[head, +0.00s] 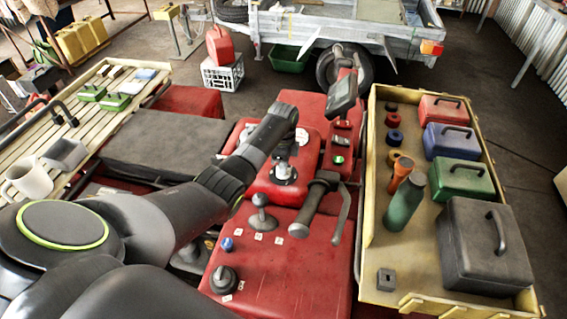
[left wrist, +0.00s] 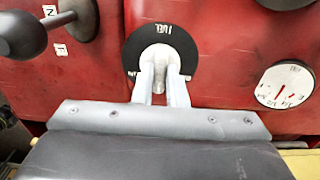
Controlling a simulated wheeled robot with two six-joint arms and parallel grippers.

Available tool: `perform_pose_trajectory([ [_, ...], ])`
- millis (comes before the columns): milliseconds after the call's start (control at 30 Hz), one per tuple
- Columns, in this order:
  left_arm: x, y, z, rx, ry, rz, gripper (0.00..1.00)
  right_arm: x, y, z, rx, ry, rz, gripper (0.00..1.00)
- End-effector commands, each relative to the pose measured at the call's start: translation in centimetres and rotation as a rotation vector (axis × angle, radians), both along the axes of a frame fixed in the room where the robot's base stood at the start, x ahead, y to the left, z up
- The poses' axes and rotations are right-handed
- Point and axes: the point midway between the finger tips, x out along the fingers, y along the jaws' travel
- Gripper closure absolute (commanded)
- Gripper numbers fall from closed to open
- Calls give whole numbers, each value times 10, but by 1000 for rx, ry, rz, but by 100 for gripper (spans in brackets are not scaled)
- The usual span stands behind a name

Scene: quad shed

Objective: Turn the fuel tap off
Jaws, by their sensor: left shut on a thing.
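The fuel tap (left wrist: 160,65) is a pale grey lever on a black round plate (left wrist: 183,40) lettered FUEL, set in a red panel (left wrist: 225,95). My left gripper (left wrist: 160,88) is shut on the tap lever, one pale finger on each side of it. In the wrist view the lever lies along the fingers; its grip end is partly hidden between them. My right gripper is not in view.
A black-knobbed lever (left wrist: 25,35) stands left of the tap, and a white gauge (left wrist: 285,84) sits to its right. The handlebar grip (head: 315,200) is close to my gripper. A wooden tray (head: 375,250) with toolboxes and a green bottle (head: 404,205) stands at right.

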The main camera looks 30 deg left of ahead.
Motion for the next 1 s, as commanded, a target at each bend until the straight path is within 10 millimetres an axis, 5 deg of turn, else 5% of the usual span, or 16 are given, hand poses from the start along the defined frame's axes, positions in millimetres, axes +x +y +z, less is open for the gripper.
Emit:
perform_pose_trajectory([
  [333, 1, 0, 1, 1, -2, 3, 100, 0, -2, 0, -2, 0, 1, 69],
  [367, 1, 0, 1, 1, -2, 3, 86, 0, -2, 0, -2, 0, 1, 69],
  [500, 1, 0, 1, 1, -2, 3, 67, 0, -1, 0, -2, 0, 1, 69],
  [1000, 2, 0, 16, 0, -5, 2, 66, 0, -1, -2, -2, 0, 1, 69],
])
